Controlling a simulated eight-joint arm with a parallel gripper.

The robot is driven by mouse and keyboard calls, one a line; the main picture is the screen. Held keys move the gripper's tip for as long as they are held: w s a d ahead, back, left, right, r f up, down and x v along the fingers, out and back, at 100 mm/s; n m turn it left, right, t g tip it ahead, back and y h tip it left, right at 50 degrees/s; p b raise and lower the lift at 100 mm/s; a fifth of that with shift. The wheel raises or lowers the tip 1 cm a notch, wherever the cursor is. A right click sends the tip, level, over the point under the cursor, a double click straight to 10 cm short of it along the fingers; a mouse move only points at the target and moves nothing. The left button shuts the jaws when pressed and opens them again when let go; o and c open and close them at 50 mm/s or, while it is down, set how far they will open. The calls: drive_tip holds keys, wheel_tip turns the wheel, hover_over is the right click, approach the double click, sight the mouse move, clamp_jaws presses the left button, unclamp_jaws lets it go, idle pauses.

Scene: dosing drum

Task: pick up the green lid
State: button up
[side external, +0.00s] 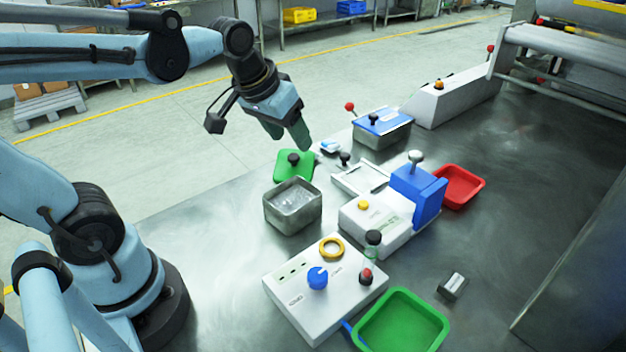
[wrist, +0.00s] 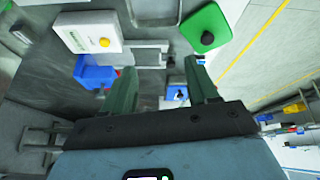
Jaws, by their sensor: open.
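The green lid (side external: 296,172), with a black knob on top, lies on the metal table near its far-left edge, behind an open metal tin (side external: 292,207). In the wrist view the lid (wrist: 203,22) is at the top right, beyond the fingertips and clear of them. My gripper (side external: 296,136) is above the table, slightly behind and right of the lid in the side view. Its two green fingers (wrist: 160,80) are apart with nothing held between them. In the wrist view the tin (wrist: 155,10) is partly cut off by the top edge.
A blue-lidded metal tin (side external: 382,127) stands to the right, and a white device with a blue block (side external: 415,195) stands front-right. The table's left edge runs close to the lid.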

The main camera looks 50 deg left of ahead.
drive_tip(key=w+a+r+n+g, duration=0.1)
drive_tip(key=w+a+n+g, duration=0.2)
drive_tip(key=w+a, duration=0.25)
drive_tip(key=n+g, duration=0.2)
drive_tip(key=n, duration=0.2)
approach(294, 155)
drive_tip(key=f, duration=0.1)
drive_tip(key=w+f, duration=0.1)
drive_tip(key=f, duration=0.1)
drive_tip(key=shift+w+a, duration=0.1)
drive_tip(key=shift+a, duration=0.1)
drive_tip(key=shift+s+f, duration=0.25)
drive_tip(key=shift+f, duration=1.1)
drive_tip(key=shift+s+f, duration=0.25)
drive_tip(key=shift+f, duration=1.15)
drive_tip(key=c, duration=1.1)
